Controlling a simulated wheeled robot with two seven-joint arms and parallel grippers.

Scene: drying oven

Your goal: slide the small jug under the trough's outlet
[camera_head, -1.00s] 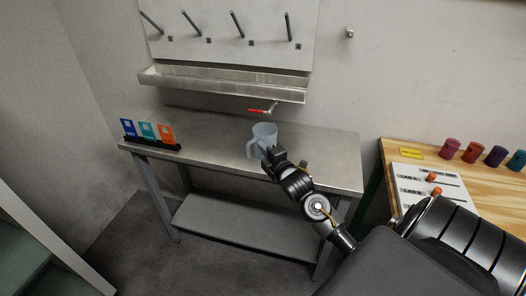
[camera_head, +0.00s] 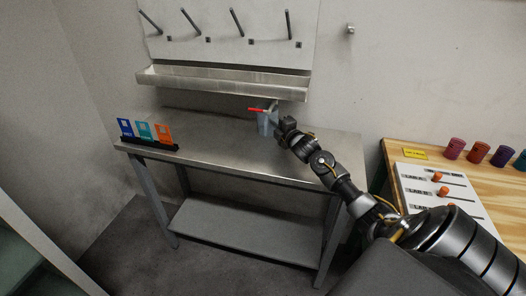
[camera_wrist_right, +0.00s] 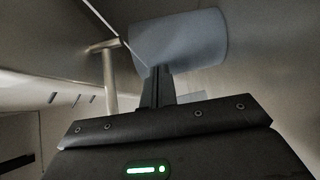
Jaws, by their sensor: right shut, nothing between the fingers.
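The small jug (camera_head: 264,126), translucent blue-grey, stands on the metal bench (camera_head: 215,140) near the wall, below the trough (camera_head: 220,82). The outlet's red lever (camera_head: 257,110) overlaps the jug's top in the head view. In the right wrist view the jug (camera_wrist_right: 185,42) is beside a metal pipe (camera_wrist_right: 109,80); I cannot tell whether its mouth is exactly under the outlet. My right gripper (camera_head: 284,124) is shut and empty at the jug's right side. Its fingers (camera_wrist_right: 157,88) reach the jug's wall, touching or nearly so. My left gripper is not in view.
A rack (camera_head: 150,145) with blue, teal and orange cards stands at the bench's left end. A wooden table (camera_head: 400,157) at right holds several coloured cups and a white panel (camera_head: 425,180) with orange knobs. Pegs stick out above the trough. The bench's middle is clear.

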